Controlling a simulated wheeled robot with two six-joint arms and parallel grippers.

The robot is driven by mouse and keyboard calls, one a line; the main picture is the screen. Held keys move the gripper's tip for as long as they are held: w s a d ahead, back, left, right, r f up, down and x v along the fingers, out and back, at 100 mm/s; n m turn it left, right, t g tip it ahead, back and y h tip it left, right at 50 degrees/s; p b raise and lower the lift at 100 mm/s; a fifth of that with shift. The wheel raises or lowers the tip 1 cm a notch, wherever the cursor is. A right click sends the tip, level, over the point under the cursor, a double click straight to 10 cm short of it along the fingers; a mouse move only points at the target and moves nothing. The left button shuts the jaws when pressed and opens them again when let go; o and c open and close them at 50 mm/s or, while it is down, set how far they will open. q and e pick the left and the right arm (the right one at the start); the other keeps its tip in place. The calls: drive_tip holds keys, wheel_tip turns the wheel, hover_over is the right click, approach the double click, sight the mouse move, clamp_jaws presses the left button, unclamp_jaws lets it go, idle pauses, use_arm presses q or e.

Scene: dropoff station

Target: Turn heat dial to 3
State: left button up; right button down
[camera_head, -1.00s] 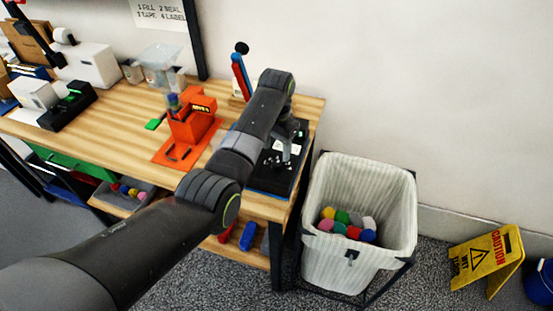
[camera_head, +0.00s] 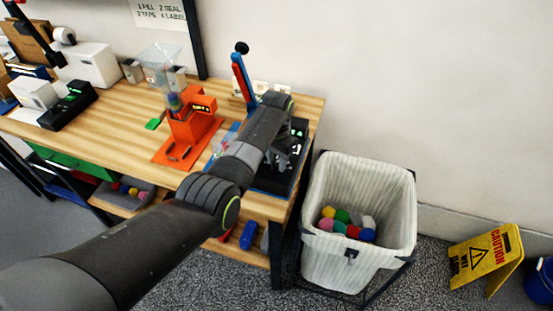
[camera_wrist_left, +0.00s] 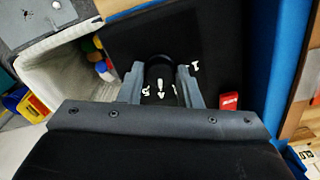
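The black heat dial (camera_wrist_left: 160,70) shows in the left wrist view on a dark panel (camera_wrist_left: 218,40). White marks, among them what looks like a 1 and a 5, lie around it. My left gripper (camera_wrist_left: 161,76) has one finger on each side of the dial. The fingers stand apart, and I cannot tell whether they press on it. In the head view my left gripper (camera_head: 281,158) is low over the black unit (camera_head: 270,183) at the table's right end. My arm hides the dial there. My right gripper is not in view.
A blue and red lever (camera_head: 242,76) rises behind my forearm. An orange device (camera_head: 190,125) stands left of it on the wooden table (camera_head: 125,108). A lined bin (camera_head: 335,255) with colored balls stands right of the table. A yellow caution sign (camera_head: 487,258) is farther right.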

use_arm(q)
drive_tip(key=shift+c, duration=0.9)
drive_tip(key=shift+r+n, duration=0.1)
drive_tip(key=shift+n, duration=0.2)
drive_tip(key=shift+n+p, duration=0.65)
drive_tip(key=shift+n, duration=0.15)
drive_tip(key=shift+n+p, duration=0.65)
drive_tip(key=shift+n, duration=1.15)
drive_tip(key=o, duration=1)
drive_tip(key=shift+c, duration=0.2)
